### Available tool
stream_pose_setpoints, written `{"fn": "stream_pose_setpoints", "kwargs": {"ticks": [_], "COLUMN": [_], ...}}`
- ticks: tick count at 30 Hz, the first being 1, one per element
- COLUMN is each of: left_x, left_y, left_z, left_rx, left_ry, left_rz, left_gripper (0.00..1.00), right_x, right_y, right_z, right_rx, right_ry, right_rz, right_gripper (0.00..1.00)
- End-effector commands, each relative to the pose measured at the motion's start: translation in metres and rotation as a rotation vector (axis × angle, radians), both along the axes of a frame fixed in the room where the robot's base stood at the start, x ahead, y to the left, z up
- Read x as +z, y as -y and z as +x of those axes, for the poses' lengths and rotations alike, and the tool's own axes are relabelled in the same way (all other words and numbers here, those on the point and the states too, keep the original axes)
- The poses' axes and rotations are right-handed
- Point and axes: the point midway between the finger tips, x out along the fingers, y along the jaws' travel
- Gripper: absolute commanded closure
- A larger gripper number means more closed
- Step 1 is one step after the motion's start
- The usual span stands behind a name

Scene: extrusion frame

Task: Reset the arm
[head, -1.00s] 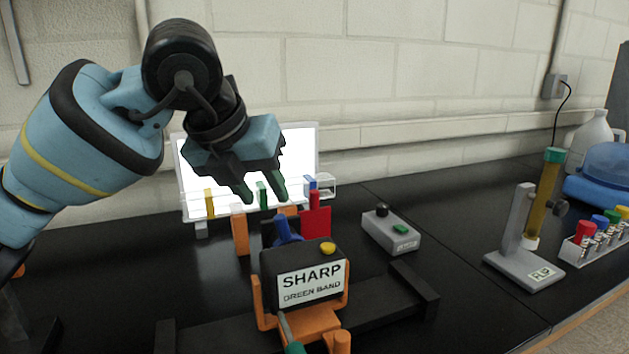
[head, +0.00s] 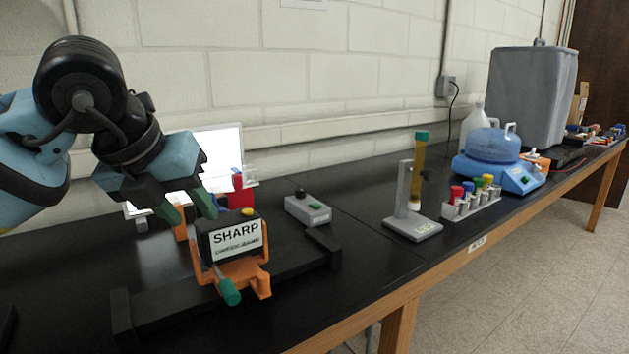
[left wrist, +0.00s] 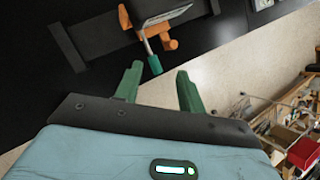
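My left gripper (head: 193,212) hangs above the bench at the left of the head view, its green fingers apart with nothing between them. It also shows in the left wrist view (left wrist: 157,90), open and empty. The cradle and tool also show at the top of the left wrist view (left wrist: 153,62). I cannot tell the gap from fingers to box in depth. My right gripper is in neither view.
A lit white panel (head: 218,150) stands behind the left arm. A grey switch box (head: 308,210), a stand with a yellow tube (head: 418,180), a vial rack (head: 470,207) and a blue bath (head: 497,150) run rightward. The bench's front middle (head: 360,270) is clear.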

Motion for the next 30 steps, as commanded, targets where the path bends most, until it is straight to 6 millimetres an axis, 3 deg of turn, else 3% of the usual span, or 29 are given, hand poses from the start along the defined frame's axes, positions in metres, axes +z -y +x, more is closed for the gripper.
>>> {"fn": "stream_pose_setpoints", "kwargs": {"ticks": [1, 8, 15, 22, 30], "left_x": [-0.014, -0.054, -0.095, -0.109, -0.108], "left_y": [0.011, 0.057, 0.117, 0.161, 0.177], "left_z": [-0.002, -0.018, -0.056, -0.095, -0.114], "left_rx": [-0.043, -0.221, -0.423, -0.52, -0.435], "left_ry": [-0.035, -0.152, -0.317, -0.454, -0.547], "left_rz": [-0.027, -0.19, -0.503, -0.919, -1.413], "left_gripper": [0.6, 0.6, 0.6, 0.6, 0.6], "right_x": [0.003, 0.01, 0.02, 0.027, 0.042], "right_y": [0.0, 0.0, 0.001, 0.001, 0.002], "right_z": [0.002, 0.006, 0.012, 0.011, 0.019], "right_rx": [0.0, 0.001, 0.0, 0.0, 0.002], "right_ry": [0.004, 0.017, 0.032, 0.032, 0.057], "right_rz": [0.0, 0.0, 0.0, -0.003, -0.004], "right_gripper": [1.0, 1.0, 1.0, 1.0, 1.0]}}
